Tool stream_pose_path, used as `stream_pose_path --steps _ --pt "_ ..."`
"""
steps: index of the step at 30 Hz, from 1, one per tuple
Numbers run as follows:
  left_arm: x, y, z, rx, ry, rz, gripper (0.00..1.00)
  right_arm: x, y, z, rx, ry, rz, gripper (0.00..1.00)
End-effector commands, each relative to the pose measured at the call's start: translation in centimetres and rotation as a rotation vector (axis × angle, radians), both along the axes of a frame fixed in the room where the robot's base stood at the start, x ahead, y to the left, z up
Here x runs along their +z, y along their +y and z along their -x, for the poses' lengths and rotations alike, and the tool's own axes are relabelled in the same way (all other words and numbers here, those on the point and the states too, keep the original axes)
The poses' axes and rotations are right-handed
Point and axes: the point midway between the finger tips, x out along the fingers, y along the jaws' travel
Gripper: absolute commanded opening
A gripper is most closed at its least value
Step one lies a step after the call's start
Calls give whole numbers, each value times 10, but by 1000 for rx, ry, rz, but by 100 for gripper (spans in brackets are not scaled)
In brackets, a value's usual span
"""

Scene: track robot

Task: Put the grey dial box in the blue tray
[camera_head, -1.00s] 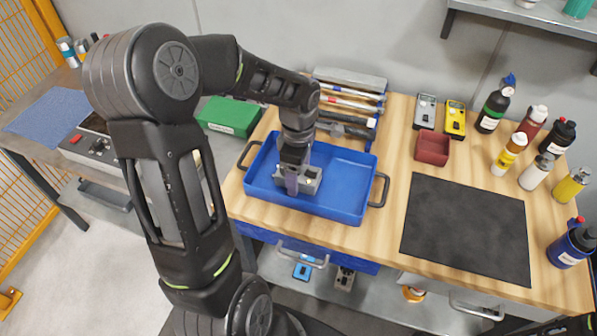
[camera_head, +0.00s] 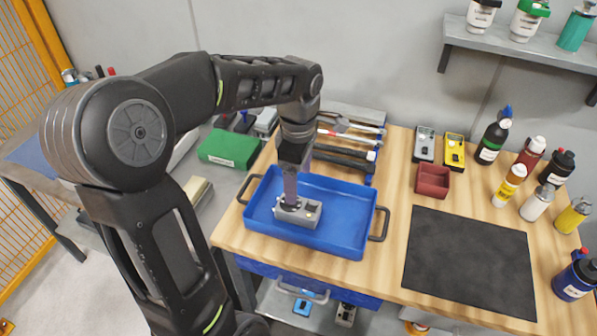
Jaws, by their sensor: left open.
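The grey dial box (camera_head: 305,214) sits inside the blue tray (camera_head: 345,222), in its left-middle part. The tray stands on the wooden workbench and has a dark handle at each end. My left gripper (camera_head: 290,198) is open, pointing down at the box from above. Its fingers are close to the dial on the box's top; the view does not show clearly whether they touch it. The finger hides a little of the box's top. My right gripper is not in view.
A black mat (camera_head: 468,262) lies right of the tray. A small red bin (camera_head: 432,181), grey and yellow meters (camera_head: 454,150) and several bottles stand behind and right of it. A tool rack (camera_head: 345,140) is behind the tray, a green box (camera_head: 228,148) to the left.

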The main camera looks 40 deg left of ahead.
Motion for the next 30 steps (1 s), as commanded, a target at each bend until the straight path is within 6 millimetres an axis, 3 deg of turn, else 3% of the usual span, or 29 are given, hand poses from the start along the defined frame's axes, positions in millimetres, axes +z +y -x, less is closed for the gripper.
stream_pose_path --steps 6,30 --pt "19 0 0 -1 0 0 76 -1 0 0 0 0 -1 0" --pt "20 0 0 -1 1 0 76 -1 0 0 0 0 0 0"
